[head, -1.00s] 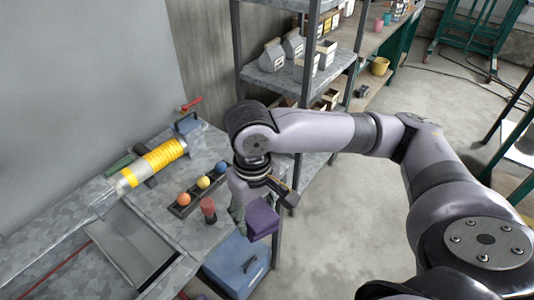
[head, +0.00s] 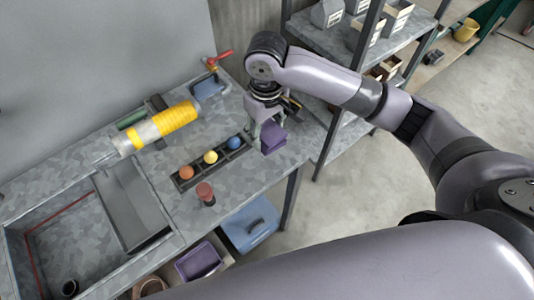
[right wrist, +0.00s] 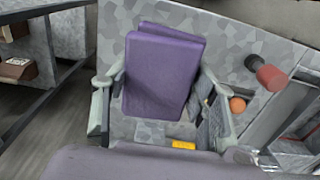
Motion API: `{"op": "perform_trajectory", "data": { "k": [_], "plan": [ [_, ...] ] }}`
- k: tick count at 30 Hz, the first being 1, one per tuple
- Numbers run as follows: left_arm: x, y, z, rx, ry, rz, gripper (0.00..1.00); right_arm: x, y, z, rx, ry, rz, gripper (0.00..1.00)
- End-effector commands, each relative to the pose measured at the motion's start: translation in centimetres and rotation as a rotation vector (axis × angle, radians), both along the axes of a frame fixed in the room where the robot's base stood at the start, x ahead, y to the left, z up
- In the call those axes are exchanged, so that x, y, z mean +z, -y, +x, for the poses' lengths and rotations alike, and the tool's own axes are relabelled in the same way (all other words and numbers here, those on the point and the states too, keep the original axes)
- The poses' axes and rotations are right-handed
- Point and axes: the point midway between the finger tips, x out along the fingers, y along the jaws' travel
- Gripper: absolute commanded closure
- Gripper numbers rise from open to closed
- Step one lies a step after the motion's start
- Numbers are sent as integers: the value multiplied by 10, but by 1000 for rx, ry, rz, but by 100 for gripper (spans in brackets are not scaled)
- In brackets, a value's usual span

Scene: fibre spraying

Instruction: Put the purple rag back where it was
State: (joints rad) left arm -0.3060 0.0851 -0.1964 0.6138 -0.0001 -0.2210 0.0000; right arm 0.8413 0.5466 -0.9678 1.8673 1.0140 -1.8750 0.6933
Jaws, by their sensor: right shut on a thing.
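The purple rag (head: 272,136) is a folded purple block in my right gripper (head: 264,142), at the right end of the grey worktop (head: 225,187). In the right wrist view the rag (right wrist: 162,75) sits between the two fingers of the right gripper (right wrist: 165,90), which is shut on it. The worktop shows around and beneath the rag there. I cannot tell whether the rag touches the worktop. My left gripper is not in view.
A dark rack with an orange (head: 186,172), a yellow (head: 211,157) and a blue ball (head: 234,143) is left of the rag. A red-topped object (head: 205,192) stands in front. A yellow-banded cylinder (head: 160,128) lies behind. Shelving (head: 345,45) stands right.

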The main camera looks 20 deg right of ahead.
Motion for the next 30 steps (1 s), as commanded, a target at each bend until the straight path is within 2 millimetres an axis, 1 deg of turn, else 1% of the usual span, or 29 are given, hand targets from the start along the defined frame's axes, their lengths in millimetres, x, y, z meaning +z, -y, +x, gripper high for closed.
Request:
{"op": "perform_trajectory", "data": {
  "k": [1,3,6,9,14,19,22,25,30],
  "plan": [
    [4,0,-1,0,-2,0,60,-13,2,-2,-1,-6,-4,70],
    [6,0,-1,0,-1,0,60,-32,1,-1,-2,-5,-3,70],
    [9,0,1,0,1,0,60,-54,1,-1,-2,-4,-3,70],
    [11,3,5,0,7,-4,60,-70,1,0,-1,0,-2,70],
    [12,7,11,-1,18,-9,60,-83,0,0,-2,-1,0,70],
    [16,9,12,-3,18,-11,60,-108,1,0,-1,-2,-1,70],
    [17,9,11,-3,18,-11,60,-119,1,0,-2,-1,-1,70],
    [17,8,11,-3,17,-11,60,-123,1,0,-1,2,-2,70],
    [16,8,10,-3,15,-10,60,-123,1,0,-1,2,0,70]
  ]
}}
